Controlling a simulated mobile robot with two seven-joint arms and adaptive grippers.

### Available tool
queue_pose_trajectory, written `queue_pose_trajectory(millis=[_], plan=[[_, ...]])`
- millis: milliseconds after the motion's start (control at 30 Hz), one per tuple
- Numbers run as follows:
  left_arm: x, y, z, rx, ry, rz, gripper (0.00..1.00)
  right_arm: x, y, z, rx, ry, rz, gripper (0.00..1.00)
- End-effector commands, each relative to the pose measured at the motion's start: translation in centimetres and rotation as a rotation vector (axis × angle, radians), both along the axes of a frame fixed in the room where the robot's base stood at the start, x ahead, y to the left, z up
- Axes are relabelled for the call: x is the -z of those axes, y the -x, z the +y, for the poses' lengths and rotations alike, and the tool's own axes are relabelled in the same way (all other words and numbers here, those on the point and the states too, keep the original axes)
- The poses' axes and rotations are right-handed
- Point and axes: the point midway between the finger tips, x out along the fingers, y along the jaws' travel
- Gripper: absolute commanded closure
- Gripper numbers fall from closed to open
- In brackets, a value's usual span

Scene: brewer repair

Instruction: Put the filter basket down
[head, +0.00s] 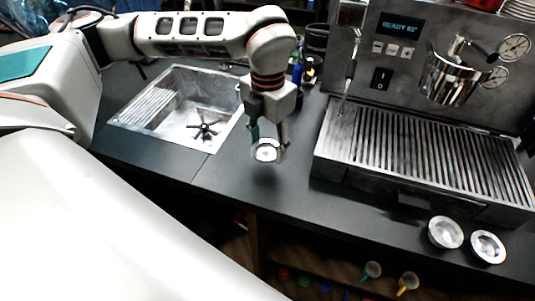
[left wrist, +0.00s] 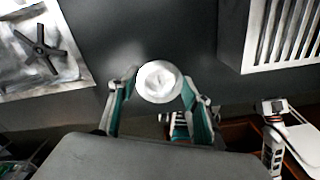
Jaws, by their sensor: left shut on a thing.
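My left gripper (head: 267,149) hangs down over the dark counter, between the sink and the espresso machine. It is shut on a round silver filter basket (head: 266,153), with a finger on each side of it. In the left wrist view the basket (left wrist: 159,82) sits between the two green-backed fingertips, its round face toward the camera. I cannot tell exactly how far it is above the counter. Two similar round metal baskets lie at the right front of the counter, one (head: 445,232) beside the other (head: 488,247). My right gripper is not clearly seen.
The espresso machine's slatted drip tray (head: 425,150) is right of the gripper, and the metal sink (head: 185,105) is left. Bottles (head: 311,68) stand behind. The dark counter (head: 225,175) is clear around the gripper. Below its front edge is a shelf with small colored items.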

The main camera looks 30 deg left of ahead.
Motion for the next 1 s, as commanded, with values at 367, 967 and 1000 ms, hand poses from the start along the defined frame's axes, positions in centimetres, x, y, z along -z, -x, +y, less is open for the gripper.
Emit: queue_pose_trajectory(millis=[367, 967, 1000], plan=[[4.1, 0.1, 0.0, 0.001, 0.000, 0.002, 0.72, -0.3, 0.0, 0.0, 0.000, 0.000, 0.000, 0.60], [4.4, 0.0, 0.0, 0.001, 0.000, 0.000, 0.35, 0.1, 0.0, 0.0, 0.000, 0.000, 0.001, 0.60], [4.4, 0.0, 0.0, 0.001, 0.000, 0.000, 0.35, 0.1, 0.0, 0.0, 0.000, 0.000, 0.001, 0.60]])
